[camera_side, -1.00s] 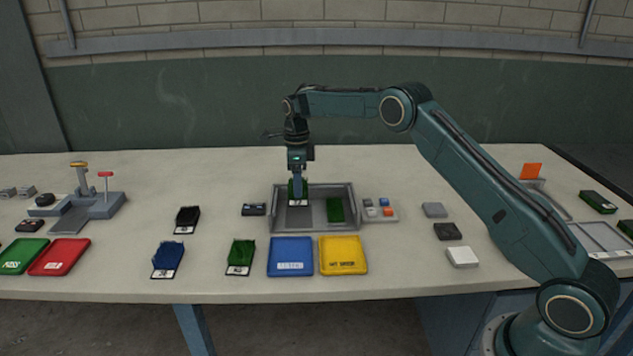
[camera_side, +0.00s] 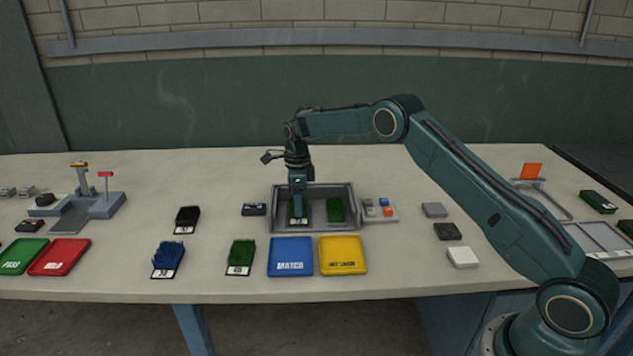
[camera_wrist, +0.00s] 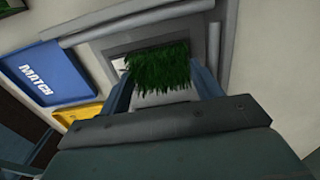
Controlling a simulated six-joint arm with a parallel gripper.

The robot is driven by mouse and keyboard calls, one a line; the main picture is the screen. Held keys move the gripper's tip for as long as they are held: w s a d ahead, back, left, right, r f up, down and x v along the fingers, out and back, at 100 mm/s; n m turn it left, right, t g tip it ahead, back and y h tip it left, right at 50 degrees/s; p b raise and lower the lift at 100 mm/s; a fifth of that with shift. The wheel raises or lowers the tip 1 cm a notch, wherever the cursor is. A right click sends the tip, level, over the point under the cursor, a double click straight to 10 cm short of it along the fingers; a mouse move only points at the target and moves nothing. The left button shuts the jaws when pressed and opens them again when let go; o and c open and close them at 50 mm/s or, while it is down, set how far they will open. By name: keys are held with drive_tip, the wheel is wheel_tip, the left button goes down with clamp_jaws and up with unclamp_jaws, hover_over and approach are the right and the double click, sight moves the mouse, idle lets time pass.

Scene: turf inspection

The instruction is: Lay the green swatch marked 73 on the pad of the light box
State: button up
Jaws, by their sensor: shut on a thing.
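My gripper (camera_side: 298,210) is shut on a green turf swatch (camera_side: 299,219) inside the left part of the grey light box (camera_side: 313,228). The swatch is low, at or just above the pad; I cannot tell whether it touches. Its number is too small to read in the side view. In the wrist view the green swatch (camera_wrist: 158,66) sits between the two fingers (camera_wrist: 162,92), with the grey box (camera_wrist: 213,55) around it. A second green swatch (camera_side: 335,210) lies in the right part of the box.
Blue MATCH tray (camera_side: 291,268) and yellow tray (camera_side: 343,268) lie in front of the box. A button panel (camera_side: 379,215) adjoins its right side. A black swatch (camera_side: 187,217), a blue swatch (camera_side: 167,260) and another green swatch (camera_side: 241,254) lie to the left.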

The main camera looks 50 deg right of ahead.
drive_tip(key=shift+f, duration=0.15)
drive_tip(key=o, duration=0.7)
drive_tip(key=shift+c, duration=0.2)
wheel_tip(320, 180, up, 12)
drive_tip(key=shift+r, duration=0.2)
idle(0.6)
